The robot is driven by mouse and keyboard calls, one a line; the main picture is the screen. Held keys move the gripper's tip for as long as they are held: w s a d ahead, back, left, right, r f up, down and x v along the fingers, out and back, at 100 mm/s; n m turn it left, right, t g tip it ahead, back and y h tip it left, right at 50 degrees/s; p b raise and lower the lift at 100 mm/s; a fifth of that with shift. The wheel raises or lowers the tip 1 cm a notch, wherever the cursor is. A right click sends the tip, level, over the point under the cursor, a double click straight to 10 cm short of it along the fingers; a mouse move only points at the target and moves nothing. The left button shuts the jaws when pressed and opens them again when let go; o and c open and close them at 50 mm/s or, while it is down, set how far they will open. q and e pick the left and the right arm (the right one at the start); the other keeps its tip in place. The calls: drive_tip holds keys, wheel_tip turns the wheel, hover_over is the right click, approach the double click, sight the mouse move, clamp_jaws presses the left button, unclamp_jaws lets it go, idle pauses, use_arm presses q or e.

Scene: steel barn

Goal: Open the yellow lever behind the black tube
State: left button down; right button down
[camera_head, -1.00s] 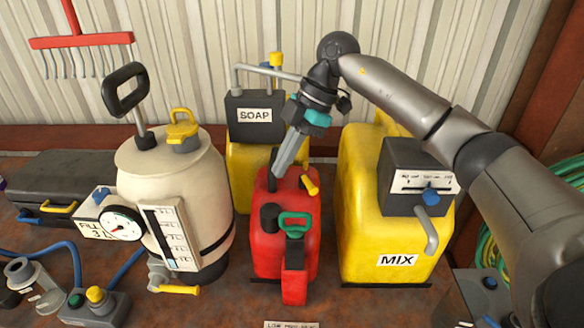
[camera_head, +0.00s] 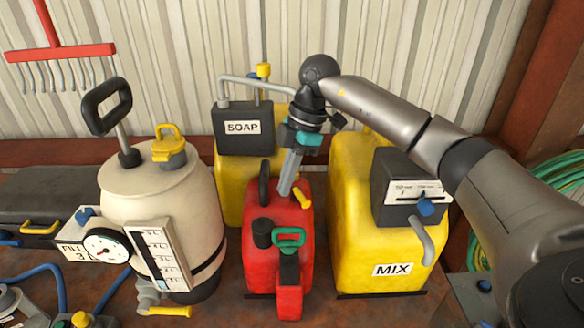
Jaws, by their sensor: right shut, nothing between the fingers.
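The red can (camera_head: 262,268) stands upright in the middle of the bench. A short yellow lever (camera_head: 303,198) sticks out at the right of its top. A black upright tube-like part (camera_head: 264,183) rises at the left of its top, and a black cap (camera_head: 262,233) sits in front. My right gripper (camera_head: 285,190) is shut and empty. It points down over the can's top, between the black tube and the yellow lever, with its tips just left of the lever. I cannot tell whether it touches the lever. My left gripper is out of view.
A cream tank (camera_head: 165,205) with a gauge stands left of the can. The yellow SOAP can (camera_head: 232,180) is behind, and the yellow MIX can (camera_head: 350,245) is close on the right, under my right arm. A green handle (camera_head: 289,237) sits on the red can's front.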

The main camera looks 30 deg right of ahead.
sight(300, 199)
drive_tip(key=x, duration=0.5)
drive_tip(key=shift+f+p, duration=0.15)
drive_tip(key=shift+p, duration=0.15)
drive_tip(key=d, duration=0.2)
drive_tip(key=d+r+p, duration=0.1)
drive_tip(key=shift+s+d, duration=0.2)
drive_tip(key=shift+d, duration=0.2)
drive_tip(key=shift+d, duration=0.15)
